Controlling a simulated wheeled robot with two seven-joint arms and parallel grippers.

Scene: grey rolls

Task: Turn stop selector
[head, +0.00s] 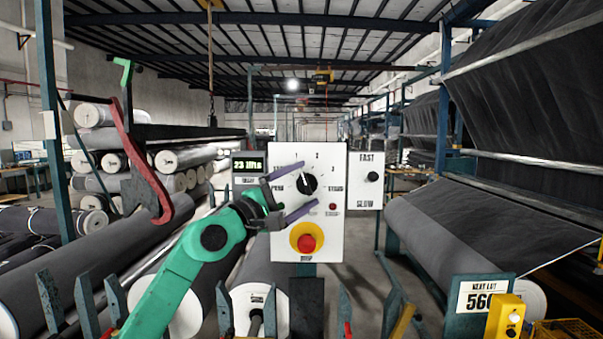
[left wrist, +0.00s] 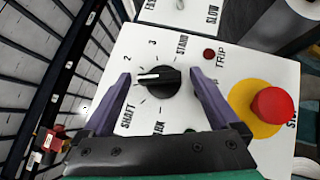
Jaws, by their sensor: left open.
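The stop selector is a black round knob (head: 308,184) with a white pointer line, on a white control panel (head: 325,240). Around it are numbers and words such as 1, 2, 3 and STAND. In the left wrist view the knob (left wrist: 160,84) shows between the fingers of my left gripper (left wrist: 160,74), with a visible gap on each side. My right gripper is not in view.
A red mushroom button (head: 306,243) on a yellow disc sits below the knob. A small red TRIP lamp (head: 333,207) is at its lower right. A FAST/SLOW panel (head: 366,193) adjoins on the right, a counter display (head: 248,164) on the left.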

